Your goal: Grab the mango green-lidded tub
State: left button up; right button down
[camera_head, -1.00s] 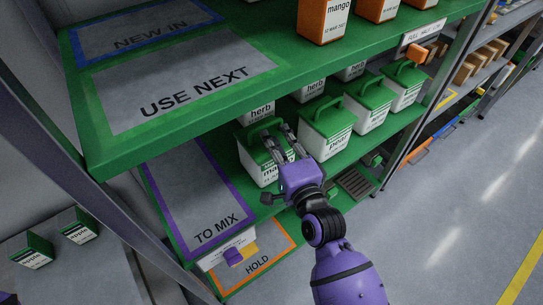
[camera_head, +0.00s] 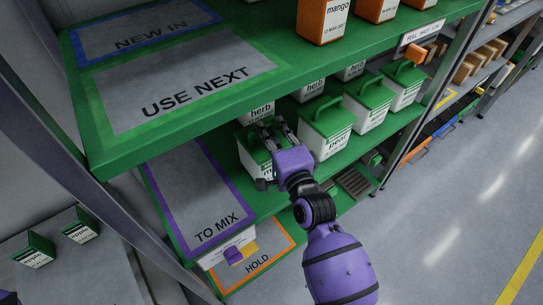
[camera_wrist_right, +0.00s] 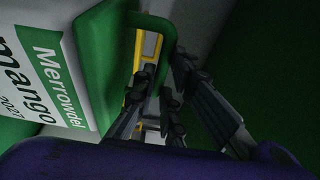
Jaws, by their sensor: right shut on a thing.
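The mango tub (camera_head: 249,160) is white with a green lid and stands at the left end of the front row on the middle shelf. My right gripper (camera_head: 271,129) is over its lid and hides most of the lid and handle in the head view. In the right wrist view the mango label of the tub (camera_wrist_right: 50,85) is sideways, and its green handle arches near the fingers. My right gripper (camera_wrist_right: 158,102) is shut on the handle. The tub appears still on or very near the shelf; its base is partly hidden. My left gripper is out of view.
A pear tub (camera_head: 326,128) stands just right of the mango tub, with another green-lidded tub (camera_head: 369,103) beyond. Herb tubs (camera_head: 310,87) are behind. The upper green shelf (camera_head: 200,118) overhangs closely. The TO MIX area (camera_head: 195,195) at left is clear.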

jog(key=shift+r, duration=0.2)
